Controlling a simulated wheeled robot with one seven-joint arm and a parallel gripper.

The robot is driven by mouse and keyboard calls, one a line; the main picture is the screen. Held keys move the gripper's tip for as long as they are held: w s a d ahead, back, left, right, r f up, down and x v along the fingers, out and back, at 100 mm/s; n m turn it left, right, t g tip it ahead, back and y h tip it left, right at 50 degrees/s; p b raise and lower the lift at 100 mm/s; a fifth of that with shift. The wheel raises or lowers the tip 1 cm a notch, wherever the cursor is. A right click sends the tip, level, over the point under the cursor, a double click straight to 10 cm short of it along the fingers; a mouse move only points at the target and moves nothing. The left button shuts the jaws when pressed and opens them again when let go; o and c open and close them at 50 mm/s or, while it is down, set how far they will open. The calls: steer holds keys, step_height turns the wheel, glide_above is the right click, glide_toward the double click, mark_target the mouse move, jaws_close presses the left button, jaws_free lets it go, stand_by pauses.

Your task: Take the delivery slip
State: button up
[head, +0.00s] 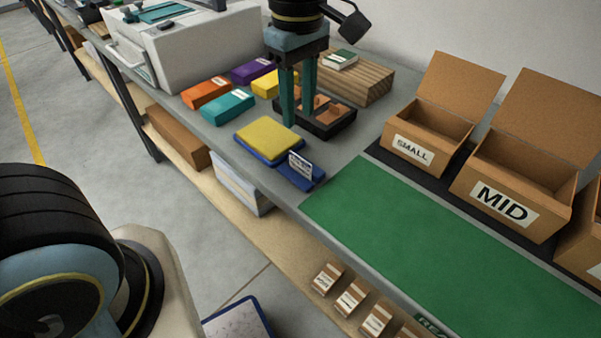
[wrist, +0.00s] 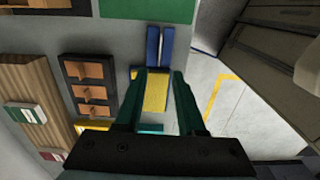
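The delivery slip (head: 300,163) looks like a small white printed card standing upright in a blue holder (head: 293,177) at the bench's front edge, left of the green mat. In the wrist view the blue holder (wrist: 153,45) is ahead of my fingertips, and the slip's print cannot be made out. My gripper (head: 298,108) points down over the bench, behind the yellow pad (head: 268,138) in the head view. It also shows in the wrist view (wrist: 160,74), with its fingers apart and nothing held between them; the yellow pad (wrist: 150,92) lies below them.
A dark tray with compartments (head: 345,122) and a wooden block (head: 375,80) stand behind my gripper. Orange (head: 206,92), teal (head: 228,105) and purple (head: 252,70) boxes lie left. Cardboard boxes (head: 505,190) line the back right. The green mat (head: 420,240) is clear.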

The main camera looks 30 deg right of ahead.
glide_above(300, 158)
steer(key=f, duration=0.5)
steer(key=shift+s+d, duration=0.1)
steer(key=shift+s, duration=0.1)
steer(key=shift+w+f+p, duration=0.15)
steer(key=shift+f+p, duration=0.15)
steer(key=shift+f, duration=1.15)
steer(key=shift+w+f+p, duration=0.1)
steer(key=shift+f+p, duration=0.15)
steer(key=shift+f, duration=1.2)
jaws_close()
